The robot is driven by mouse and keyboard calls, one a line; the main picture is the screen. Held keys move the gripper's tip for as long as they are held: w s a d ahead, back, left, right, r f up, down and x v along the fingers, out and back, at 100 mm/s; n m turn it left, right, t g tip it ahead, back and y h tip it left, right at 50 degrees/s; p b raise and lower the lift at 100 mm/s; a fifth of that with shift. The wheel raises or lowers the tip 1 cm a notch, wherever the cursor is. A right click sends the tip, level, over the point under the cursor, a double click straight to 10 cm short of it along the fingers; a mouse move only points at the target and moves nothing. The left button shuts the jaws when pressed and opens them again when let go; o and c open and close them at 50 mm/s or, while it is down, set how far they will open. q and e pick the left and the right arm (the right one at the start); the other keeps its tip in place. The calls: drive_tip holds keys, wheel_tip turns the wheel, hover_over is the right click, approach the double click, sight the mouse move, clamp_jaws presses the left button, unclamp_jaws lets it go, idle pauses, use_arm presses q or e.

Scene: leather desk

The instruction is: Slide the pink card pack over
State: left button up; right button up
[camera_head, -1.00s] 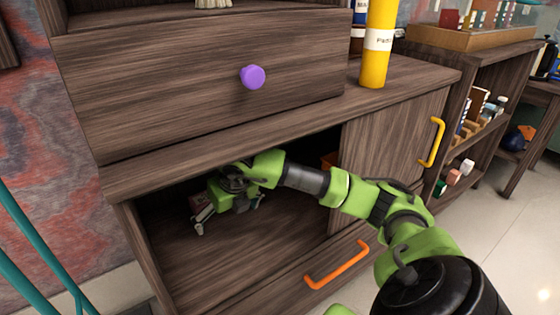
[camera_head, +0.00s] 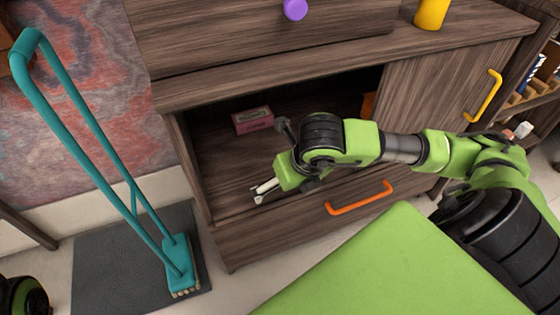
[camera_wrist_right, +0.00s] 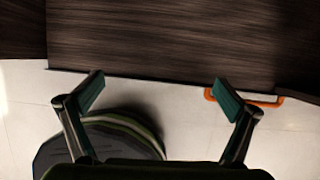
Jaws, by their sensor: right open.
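The pink card pack (camera_head: 253,121) lies in the open compartment of the wooden cabinet in the head view, toward the back left. My right gripper (camera_head: 263,191) is at the front edge of the compartment, in front of the pack and apart from it. In the right wrist view its two fingers (camera_wrist_right: 160,95) are spread wide with nothing between them. The pack does not show in the wrist view. My left gripper is not in view.
The cabinet's drawer front has an orange handle (camera_head: 360,199), and its door at right has a yellow handle (camera_head: 484,96). An orange object (camera_head: 368,105) sits deeper in the compartment. A teal long-handled brush (camera_head: 178,262) stands on a dark mat (camera_head: 97,260) at left.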

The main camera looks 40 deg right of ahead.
drive_tip(key=shift+n+g+y, duration=0.4)
drive_tip(key=shift+n+y, duration=0.1)
drive_tip(key=shift+y, duration=0.3)
drive_tip(key=shift+s+a+f, duration=0.2)
drive_tip(key=shift+s+a, duration=0.05)
drive_tip(key=shift+a, duration=0.4)
drive_tip(key=shift+s+a+f, duration=0.25)
drive_tip(key=shift+s+a, duration=0.05)
drive_tip(key=shift+a, duration=0.3)
drive_tip(key=shift+s+a+f, duration=0.2)
drive_tip(key=shift+s+a, duration=0.05)
drive_tip(key=shift+a, duration=0.4)
